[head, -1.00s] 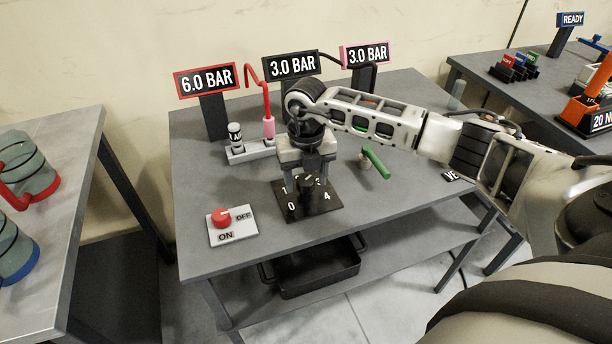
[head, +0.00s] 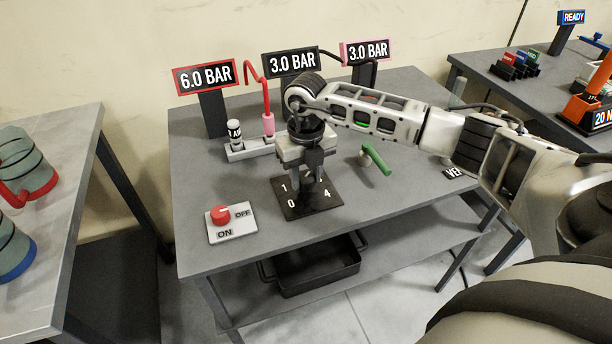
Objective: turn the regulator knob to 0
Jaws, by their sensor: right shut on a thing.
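The black regulator dial plate (head: 322,204) lies on the grey bench and carries white numbers; 0, 1 and 4 can be read. My right gripper (head: 306,186) points down over the plate and is shut on the black regulator knob at its middle. The fingers and gripper body hide most of the knob, so its pointing direction cannot be told. My left gripper is not in view.
A red ON/OFF switch (head: 221,215) sits left of the plate, and a green-handled valve (head: 376,159) sits to the right. Behind stand the 6.0 BAR sign (head: 205,78), the black 3.0 BAR sign (head: 292,65) and the pink 3.0 BAR sign (head: 367,52).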

